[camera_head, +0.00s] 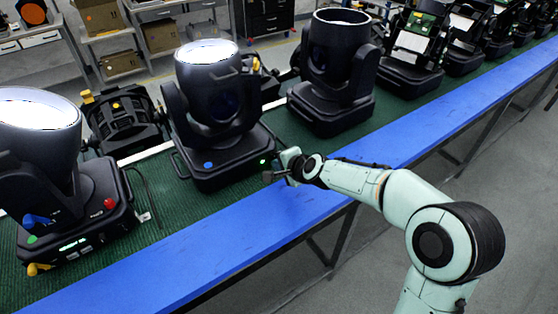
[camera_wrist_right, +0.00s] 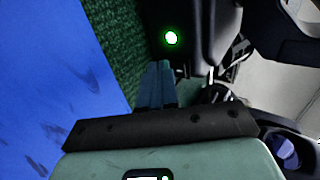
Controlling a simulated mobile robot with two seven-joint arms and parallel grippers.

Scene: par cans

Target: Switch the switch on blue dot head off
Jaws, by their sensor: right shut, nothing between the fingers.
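The blue dot head (camera_head: 208,95) is a black moving-head light with a large round lens, upright on the green belt. A blue dot (camera_head: 208,165) marks its base front. A small green light (camera_head: 263,161) glows near the base's right front corner; a bright green light also shows in the right wrist view (camera_wrist_right: 171,38). My right gripper (camera_head: 270,176) is just right of that corner, low over the belt's front edge. Its fingers (camera_wrist_right: 156,85) are shut and empty, pointing along the dark base. I cannot tell whether they touch it. The switch itself is not clear. My left gripper is out of view.
A head with green and red dots (camera_head: 75,200) stands at left, another head (camera_head: 335,75) at right, with more beyond. A blue rail (camera_head: 240,220) edges the green belt (camera_head: 160,215). A yellow-clamped black light (camera_head: 125,120) sits behind.

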